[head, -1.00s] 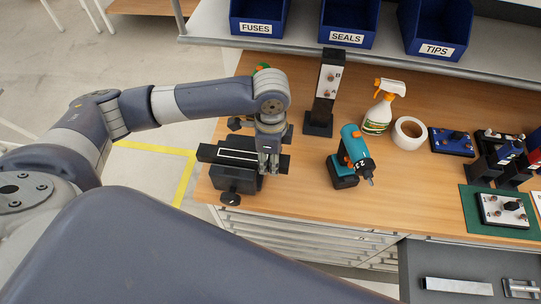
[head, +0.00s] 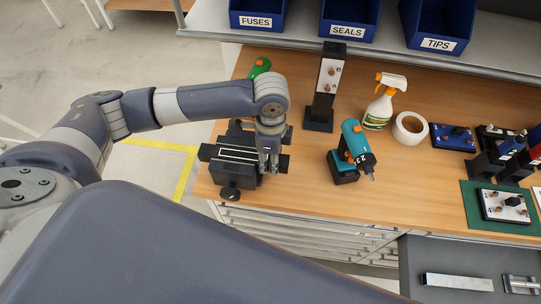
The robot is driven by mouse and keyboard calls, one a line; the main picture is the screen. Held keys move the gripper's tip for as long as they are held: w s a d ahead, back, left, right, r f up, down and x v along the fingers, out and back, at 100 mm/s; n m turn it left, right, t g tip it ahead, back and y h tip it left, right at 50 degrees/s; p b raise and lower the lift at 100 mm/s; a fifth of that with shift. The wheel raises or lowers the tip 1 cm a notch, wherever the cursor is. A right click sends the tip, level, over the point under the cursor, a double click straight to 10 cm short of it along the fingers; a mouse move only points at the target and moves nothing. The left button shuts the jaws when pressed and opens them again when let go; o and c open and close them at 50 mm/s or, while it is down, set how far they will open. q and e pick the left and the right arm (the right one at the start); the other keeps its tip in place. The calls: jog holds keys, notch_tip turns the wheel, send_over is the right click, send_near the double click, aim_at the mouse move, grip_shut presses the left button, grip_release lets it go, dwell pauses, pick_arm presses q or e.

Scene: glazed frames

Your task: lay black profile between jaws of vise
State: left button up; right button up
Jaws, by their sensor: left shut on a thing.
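The black vise (head: 234,180) stands at the left end of the wooden bench, with a round black knob at its front. The black profile (head: 207,153) is a long bar lying crosswise over the vise in the picture, its ends reaching past both sides. My left gripper (head: 268,168) points down at the right part of the profile and is shut on it. The fingers and profile cover much of the jaws, so I cannot tell whether the profile is between them or above them. My right gripper is not in view.
A teal drill (head: 352,152) stands right of the vise. A black post (head: 322,98), a spray bottle (head: 382,105) and a white tape roll (head: 410,128) stand behind. A green object (head: 260,66) lies behind my wrist. Blue bins (head: 347,15) sit on the shelf above.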

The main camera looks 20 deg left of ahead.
pick_arm(q)
jog(key=shift+f, duration=0.65)
jog(key=o, duration=1.2)
jog(key=shift+o, duration=0.2)
notch_tip(320, 180, up, 12)
jog(key=shift+f, duration=0.1)
